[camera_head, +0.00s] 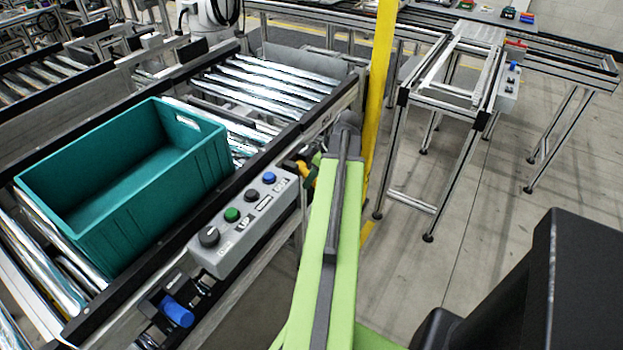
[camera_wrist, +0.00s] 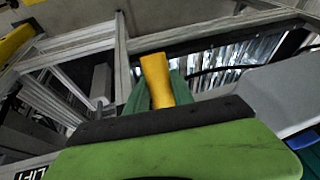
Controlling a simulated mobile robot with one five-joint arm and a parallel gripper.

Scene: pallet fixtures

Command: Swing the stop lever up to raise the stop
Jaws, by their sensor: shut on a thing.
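In the wrist view, a yellow handle (camera_wrist: 155,70) stands between the two green fingers of my gripper (camera_wrist: 160,88). The fingers are shut on it, and its upper end sticks out past them. I take it for the stop lever's handle. In the head view, my light green arm hides most of the gripper, and a small yellow part (camera_head: 312,173) shows at the arm's left edge, by the conveyor's side rail. The lever's pivot and the stop itself cannot be made out.
A teal crate (camera_head: 127,200) sits on the roller conveyor (camera_head: 270,85). A grey button box (camera_head: 243,222) is on the near rail, left of my arm. A blue-handled device (camera_head: 177,311) is below it. A yellow post (camera_head: 379,85) rises just beyond my arm.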

